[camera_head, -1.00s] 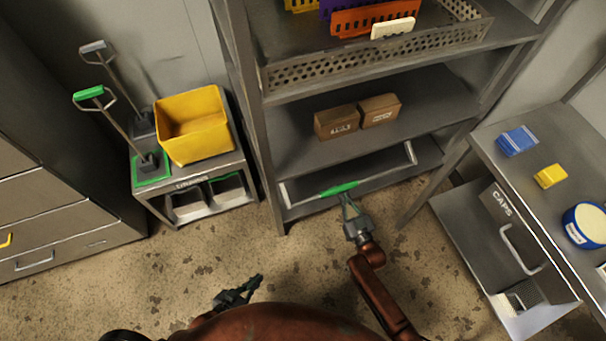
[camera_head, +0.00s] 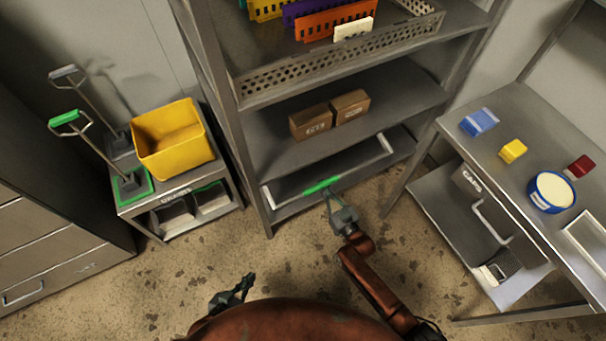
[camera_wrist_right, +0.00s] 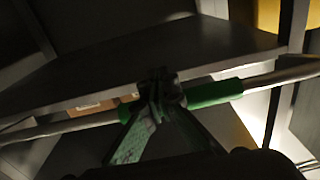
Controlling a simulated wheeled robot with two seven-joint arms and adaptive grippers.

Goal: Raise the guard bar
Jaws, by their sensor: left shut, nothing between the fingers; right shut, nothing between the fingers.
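The guard bar (camera_head: 285,193) is a pale metal bar with a green grip (camera_head: 321,185) at its middle. It spans the front of the rack's lowest level, with an end arm running back on the right. My right gripper (camera_head: 326,192) is at the green grip, its fingers shut with nothing between them. In the right wrist view the fingertips (camera_wrist_right: 160,85) overlap the middle of the green grip (camera_wrist_right: 215,93); I cannot tell whether they touch it. My left gripper (camera_head: 248,280) is shut and empty, low over the floor near my body.
The rack shelf (camera_head: 270,145) above the bar holds two brown boxes (camera_head: 330,114). A perforated tray (camera_head: 300,75) sits higher. A cart with a yellow bin (camera_head: 172,140) stands left. Floor between is clear.

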